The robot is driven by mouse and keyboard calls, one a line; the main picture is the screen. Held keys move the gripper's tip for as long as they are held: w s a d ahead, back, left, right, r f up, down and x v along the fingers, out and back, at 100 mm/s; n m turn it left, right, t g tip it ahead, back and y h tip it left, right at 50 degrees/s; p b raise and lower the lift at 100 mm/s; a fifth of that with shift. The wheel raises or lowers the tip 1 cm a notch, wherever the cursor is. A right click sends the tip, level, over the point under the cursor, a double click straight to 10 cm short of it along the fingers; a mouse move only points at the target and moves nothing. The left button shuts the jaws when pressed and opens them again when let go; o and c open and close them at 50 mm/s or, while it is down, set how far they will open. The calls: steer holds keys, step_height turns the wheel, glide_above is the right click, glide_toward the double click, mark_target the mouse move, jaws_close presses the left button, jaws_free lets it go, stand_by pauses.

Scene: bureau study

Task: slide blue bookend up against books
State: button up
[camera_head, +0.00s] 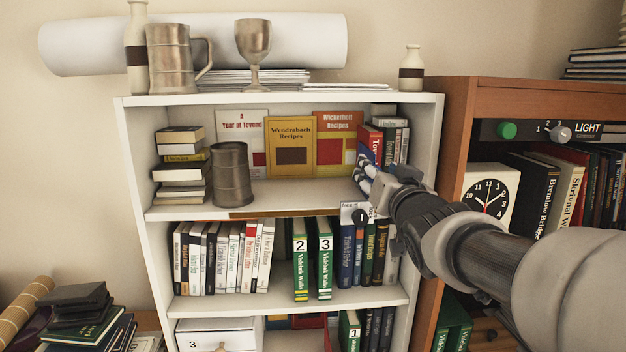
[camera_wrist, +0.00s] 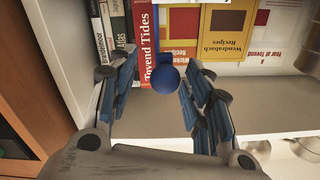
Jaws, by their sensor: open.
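The blue bookend (camera_wrist: 166,79) shows in the wrist view as a round blue knob with a small blue part behind it. It stands on the upper shelf beside the red Tovend Tides book (camera_wrist: 145,45). Whether it touches the book I cannot tell. In the head view it is mostly hidden by my gripper (camera_head: 364,176). Upright books (camera_head: 390,140) stand at the right end of that shelf. In the wrist view my gripper (camera_wrist: 160,68) is open, with its blue-padded fingers on either side of the bookend and no clear grip on it.
Recipe books (camera_head: 290,147) lean at the back of the shelf, left of the bookend. A metal tumbler (camera_head: 231,175) and a book stack (camera_head: 182,170) stand further left. The white bookcase side wall (camera_head: 424,145) bounds the right. The shelf front (camera_head: 290,194) is clear.

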steer(key=s, duration=1.1)
steer(key=shift+s, duration=0.25)
steer(key=shift+w, duration=0.1)
steer(key=s+f+g+b, duration=0.3)
steer(key=s+f+b, duration=0.25)
steer(key=f, duration=0.65)
steer(key=s+f+n+g+h+b, duration=0.1)
steer(key=s+f+g+b, duration=0.35)
steer(key=f, duration=0.85)
steer(key=s+f+g+b, duration=0.2)
steer(key=s+f+b, duration=0.4)
steer(key=f, duration=0.6)
steer(key=s+a+f+n+g+b, duration=0.1)
steer(key=s+a+f+g+b, duration=0.1)
steer(key=s+f+b, duration=0.1)
steer(key=s+a+f+n+g+y+b, duration=0.1)
steer(key=s+a+f+g+b, duration=0.1)
steer(key=s+f, duration=0.3)
step_height(320, 180, down, 2)
steer(key=shift+s+f+b, duration=0.15)
steer(key=shift+s+b, duration=0.2)
steer(key=shift+b, duration=0.05)
steer(key=shift+a, duration=0.1)
